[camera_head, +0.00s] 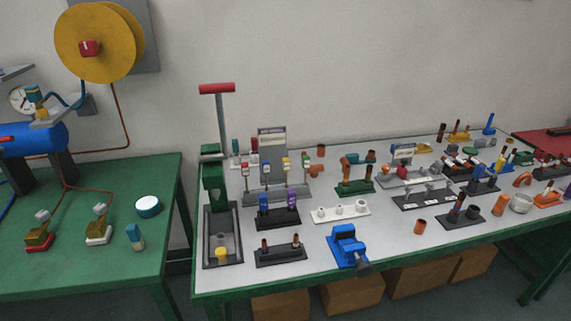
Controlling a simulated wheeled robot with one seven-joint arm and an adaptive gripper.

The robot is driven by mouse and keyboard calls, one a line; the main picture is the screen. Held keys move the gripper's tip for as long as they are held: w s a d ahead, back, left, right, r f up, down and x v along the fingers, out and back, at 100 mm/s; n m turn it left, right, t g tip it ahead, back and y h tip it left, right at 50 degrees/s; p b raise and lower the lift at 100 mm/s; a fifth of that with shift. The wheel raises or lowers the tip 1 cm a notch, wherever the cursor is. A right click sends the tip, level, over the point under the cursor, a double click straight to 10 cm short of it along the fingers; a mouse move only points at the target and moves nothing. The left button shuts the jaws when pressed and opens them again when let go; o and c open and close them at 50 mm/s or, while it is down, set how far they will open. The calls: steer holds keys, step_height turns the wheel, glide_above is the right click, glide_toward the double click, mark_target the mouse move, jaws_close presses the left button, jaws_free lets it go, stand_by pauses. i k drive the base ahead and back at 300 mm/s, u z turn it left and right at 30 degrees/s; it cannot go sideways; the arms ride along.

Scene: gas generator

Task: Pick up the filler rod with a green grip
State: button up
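I cannot surely pick out a filler rod with a green grip. On the table, a grey rack (277,194) with a labelled sign board (272,142) holds several small upright pieces with coloured tops. One piece at its right end (305,163) looks greenish on top, but it is too small to tell what it is. My gripper is not in view.
The grey-topped table (390,250) is crowded with fixtures. A green press with a red handle (216,88) stands at its left, a blue vise (346,245) at the front edge. A green table (90,265) with a blue tank (35,140) stands left, across a narrow gap.

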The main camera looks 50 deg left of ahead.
mark_target(306, 159)
steer(key=u, duration=1.5)
